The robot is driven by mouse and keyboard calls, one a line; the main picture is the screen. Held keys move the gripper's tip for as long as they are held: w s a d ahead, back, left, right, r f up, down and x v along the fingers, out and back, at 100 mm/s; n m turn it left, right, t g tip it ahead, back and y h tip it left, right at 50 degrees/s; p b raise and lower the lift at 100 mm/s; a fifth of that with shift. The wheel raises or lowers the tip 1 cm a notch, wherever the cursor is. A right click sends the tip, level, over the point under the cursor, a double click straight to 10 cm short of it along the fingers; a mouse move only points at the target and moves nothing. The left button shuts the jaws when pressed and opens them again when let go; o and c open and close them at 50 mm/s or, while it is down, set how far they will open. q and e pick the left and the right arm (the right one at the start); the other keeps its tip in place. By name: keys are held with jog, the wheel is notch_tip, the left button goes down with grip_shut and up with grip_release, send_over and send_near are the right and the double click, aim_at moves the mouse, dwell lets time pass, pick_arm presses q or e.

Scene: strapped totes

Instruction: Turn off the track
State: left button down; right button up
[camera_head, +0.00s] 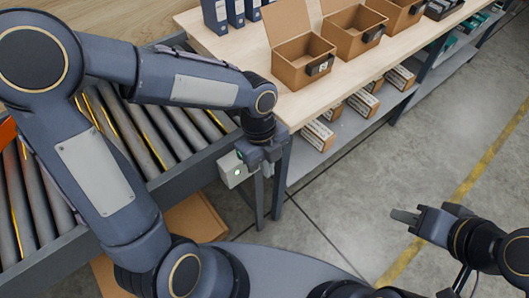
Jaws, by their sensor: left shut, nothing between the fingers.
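The track is a roller conveyor (180,128) with grey rollers at the left, partly hidden behind my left arm. A small light grey control box (232,172) with a green round button or light is at the conveyor's near right corner. My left gripper (254,166) is shut and empty, pointing down right beside the box and covering part of its right side. I cannot tell whether it touches the box. My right gripper (405,216) is over the open floor at the right, far from the box. Its finger gap is not clear.
A wooden table (240,50) with open cardboard boxes (303,62) and blue binders stands behind. Smaller cartons (318,135) lie on the shelf below. Cardboard (195,220) lies under the conveyor. The concrete floor (330,200) at the right is clear.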

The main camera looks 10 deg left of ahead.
pick_arm(q)
jog(key=shift+w+a+f+p, duration=0.2)
jog(key=shift+w+a+f, duration=0.3)
jog(key=shift+a+f, duration=0.2)
jog(key=shift+w+a+f+p, duration=0.2)
jog(key=shift+w+a+f, duration=0.25)
jog(key=shift+a+f, duration=0.2)
jog(key=shift+w+a, duration=0.2)
jog(key=shift+w, duration=0.05)
jog(key=shift+s+d+f, duration=0.1)
jog(key=shift+s+d+f, duration=0.2)
jog(key=shift+s+d, duration=0.15)
jog(key=shift+d, duration=0.15)
